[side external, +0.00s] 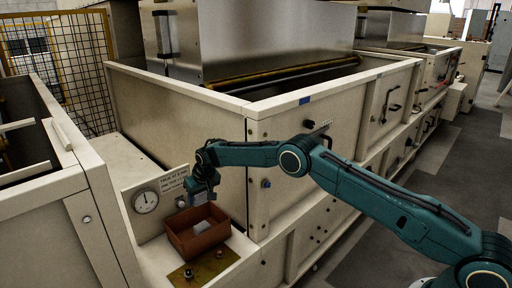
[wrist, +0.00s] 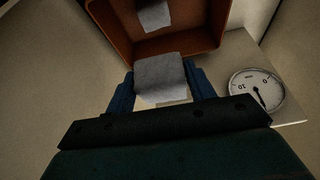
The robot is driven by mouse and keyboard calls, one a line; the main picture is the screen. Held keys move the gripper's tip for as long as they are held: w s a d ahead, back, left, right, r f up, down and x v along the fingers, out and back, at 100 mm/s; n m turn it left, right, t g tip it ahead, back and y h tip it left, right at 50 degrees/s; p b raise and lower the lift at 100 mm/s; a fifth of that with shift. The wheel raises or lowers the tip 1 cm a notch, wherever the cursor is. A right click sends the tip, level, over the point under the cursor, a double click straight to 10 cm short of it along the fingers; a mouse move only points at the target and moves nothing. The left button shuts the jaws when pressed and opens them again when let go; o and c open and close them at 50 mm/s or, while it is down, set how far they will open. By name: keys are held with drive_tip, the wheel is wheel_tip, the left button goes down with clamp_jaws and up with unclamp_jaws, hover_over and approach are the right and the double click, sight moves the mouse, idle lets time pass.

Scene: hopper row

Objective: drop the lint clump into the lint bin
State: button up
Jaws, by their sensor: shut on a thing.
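My gripper (wrist: 160,88) is shut on a grey, blocky lint clump (wrist: 160,78), which sits between its two blue fingers in the wrist view. In the side view my gripper (side external: 202,197) points down just above the reddish-brown open bin (side external: 186,248). The bin also shows at the top of the wrist view (wrist: 205,42), beyond the held clump. A second pale grey piece (wrist: 154,17) lies inside the bin; it also shows in the side view (side external: 202,227).
A round dial gauge (side external: 145,201) on a panel and a small printed sign (side external: 160,183) stand left of the bin. A brass plate with knobs (side external: 204,268) lies in front. The tall cream hopper wall (side external: 190,128) rises behind.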

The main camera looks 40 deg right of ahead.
sight(202, 198)
drive_tip(key=shift+f, duration=1.7)
drive_tip(key=o, duration=1)
drive_tip(key=shift+o, duration=0.2)
drive_tip(key=shift+s+r, duration=0.1)
drive_tip(key=shift+r, duration=0.1)
drive_tip(key=v, duration=1.3)
drive_tip(key=shift+r, duration=0.15)
drive_tip(key=shift+r, duration=0.1)
